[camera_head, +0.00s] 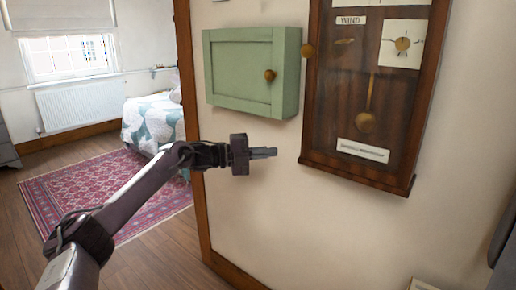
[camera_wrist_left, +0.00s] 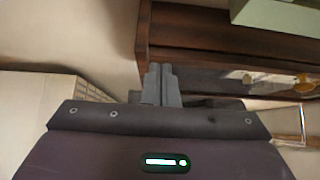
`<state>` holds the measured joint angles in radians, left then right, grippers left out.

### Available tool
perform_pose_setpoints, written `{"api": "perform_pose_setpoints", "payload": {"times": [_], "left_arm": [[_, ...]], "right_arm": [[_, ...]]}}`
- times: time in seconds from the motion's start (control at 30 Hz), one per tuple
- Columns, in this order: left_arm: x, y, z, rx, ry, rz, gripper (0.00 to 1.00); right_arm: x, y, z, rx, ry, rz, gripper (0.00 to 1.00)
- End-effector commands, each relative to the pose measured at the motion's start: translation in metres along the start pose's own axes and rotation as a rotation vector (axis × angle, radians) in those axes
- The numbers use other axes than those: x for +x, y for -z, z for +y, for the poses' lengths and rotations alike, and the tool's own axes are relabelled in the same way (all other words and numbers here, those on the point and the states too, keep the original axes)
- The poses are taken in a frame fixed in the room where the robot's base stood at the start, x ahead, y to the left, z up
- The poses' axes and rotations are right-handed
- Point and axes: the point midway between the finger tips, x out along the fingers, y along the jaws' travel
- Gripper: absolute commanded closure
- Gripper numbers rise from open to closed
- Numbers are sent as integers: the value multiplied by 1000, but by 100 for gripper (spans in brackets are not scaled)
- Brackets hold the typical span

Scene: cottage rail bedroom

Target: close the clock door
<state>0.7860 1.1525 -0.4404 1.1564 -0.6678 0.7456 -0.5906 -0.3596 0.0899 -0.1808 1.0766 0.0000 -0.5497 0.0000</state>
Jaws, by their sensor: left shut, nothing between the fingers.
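The clock (camera_head: 420,95) is a tall dark wooden case on the wall, with a brass pendulum, a "WIND" label and pale cards behind its front. I cannot tell whether the door is flush or slightly ajar. My left gripper (camera_head: 265,153) is shut and empty, left of the clock's lower left corner and apart from it, below the green cabinet. In the left wrist view, the shut fingers (camera_wrist_left: 160,80) show in front of the clock's dark wood (camera_wrist_left: 205,30). My right gripper is out of view.
A green wall cabinet (camera_head: 235,70) with a wooden knob hangs just left of the clock, its door shut. A wooden door frame (camera_head: 190,120) stands left of it. Beyond are a red rug (camera_head: 90,190), a bed (camera_head: 150,120) and a radiator (camera_head: 85,103). The wall below the clock is mostly bare.

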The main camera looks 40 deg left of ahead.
Motion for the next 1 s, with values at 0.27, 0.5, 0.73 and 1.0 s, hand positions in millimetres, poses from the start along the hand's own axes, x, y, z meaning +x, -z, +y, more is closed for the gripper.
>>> {"api": "perform_pose_setpoints", "payload": {"times": [0.27,0.5,0.73,1.0], "left_arm": [[-10,-29,-1,0,2,0,100],[-16,-41,0,-1,0,0,100],[-17,-44,0,0,-1,0,100],[7,-41,42,-80,-39,-24,100]], "right_arm": [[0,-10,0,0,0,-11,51],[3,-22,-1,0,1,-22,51],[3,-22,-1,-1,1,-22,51],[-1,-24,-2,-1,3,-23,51]]}}
